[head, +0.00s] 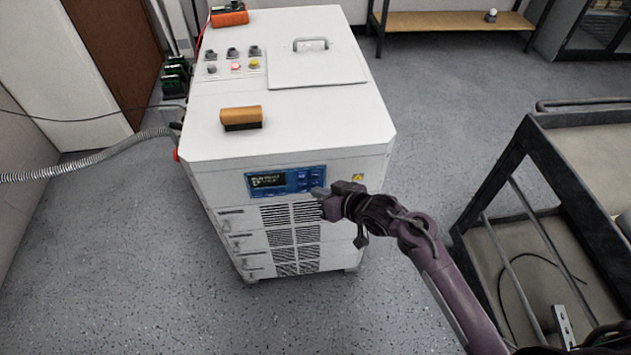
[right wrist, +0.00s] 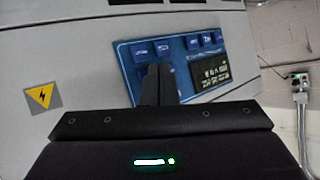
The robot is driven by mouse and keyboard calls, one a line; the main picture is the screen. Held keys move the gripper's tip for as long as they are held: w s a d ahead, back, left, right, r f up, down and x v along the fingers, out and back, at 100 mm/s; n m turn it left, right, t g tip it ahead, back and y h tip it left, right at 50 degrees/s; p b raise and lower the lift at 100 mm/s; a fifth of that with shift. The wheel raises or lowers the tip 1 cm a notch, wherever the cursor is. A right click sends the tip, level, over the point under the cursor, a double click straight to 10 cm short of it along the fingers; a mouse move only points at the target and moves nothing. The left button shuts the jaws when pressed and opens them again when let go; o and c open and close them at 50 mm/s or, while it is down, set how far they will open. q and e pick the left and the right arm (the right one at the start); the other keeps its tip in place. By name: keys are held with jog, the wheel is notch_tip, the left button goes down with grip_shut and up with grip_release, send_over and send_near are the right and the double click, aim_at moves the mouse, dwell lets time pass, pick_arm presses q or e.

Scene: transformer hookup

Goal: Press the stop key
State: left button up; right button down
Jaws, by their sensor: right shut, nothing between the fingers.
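The white cabinet (head: 290,148) has a blue control panel (head: 285,181) on its upper front, with a dark display (head: 266,180) on the left and several small blue keys (head: 311,176) on the right. Their labels are too small to read, so I cannot tell which is the stop key. My right gripper (head: 319,193) is shut and empty at the panel's lower right. In the right wrist view its fingers (right wrist: 158,77) stand in front of the panel (right wrist: 184,89), which looks upside down, and hide part of the key area. I cannot tell whether they touch it. My left gripper is not in view.
A brush-like block (head: 241,114) and a handled plate (head: 318,72) are on the cabinet top, near small knobs (head: 235,67). An orange device (head: 229,15) sits at the back. A dark cart (head: 560,165) stands at the right. A hose (head: 90,162) runs in from the left.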

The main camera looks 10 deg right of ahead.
jog(key=shift+w, duration=0.4)
jog(key=shift+w, duration=0.35)
dwell(0.7)
jog(key=shift+s+r, duration=0.1)
jog(key=shift+s+p, duration=0.7)
jog(key=shift+p, duration=0.1)
jog(key=s+p, duration=0.3)
jog(key=s, duration=0.2)
dwell(1.1)
